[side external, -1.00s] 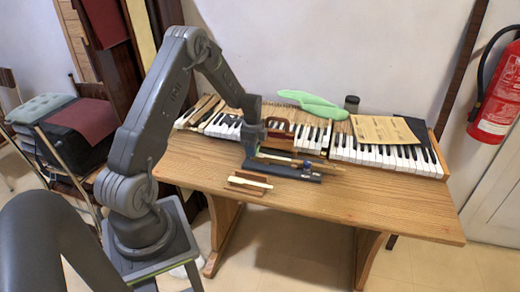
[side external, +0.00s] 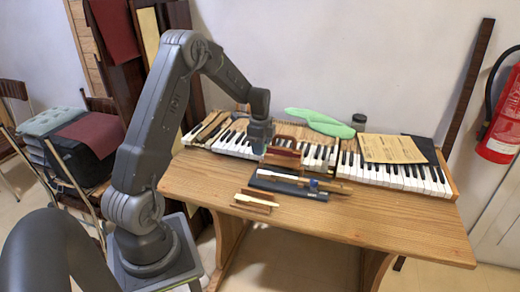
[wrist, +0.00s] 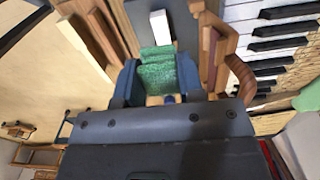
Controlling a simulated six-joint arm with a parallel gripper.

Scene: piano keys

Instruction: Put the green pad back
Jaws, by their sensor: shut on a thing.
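A small speckled green pad (wrist: 155,72) is between the blue-grey fingers of my gripper (wrist: 158,80) in the wrist view. The fingers are shut on it. In the side view my gripper (side external: 260,148) is above the left end of the dark tray (side external: 262,184), near the front of the keys. The pad is too small or hidden to make out there. The dark tray also shows beyond the fingers in the wrist view (wrist: 183,30), with a white block (wrist: 160,24) on it.
A wooden holder (side external: 287,142) stands right beside my gripper. A block with a pale key (side external: 255,203) lies in front of the tray. A green cloth (side external: 322,124), a dark jar (side external: 359,121) and a paper sheet (side external: 391,149) are at the back. The table's front right is clear.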

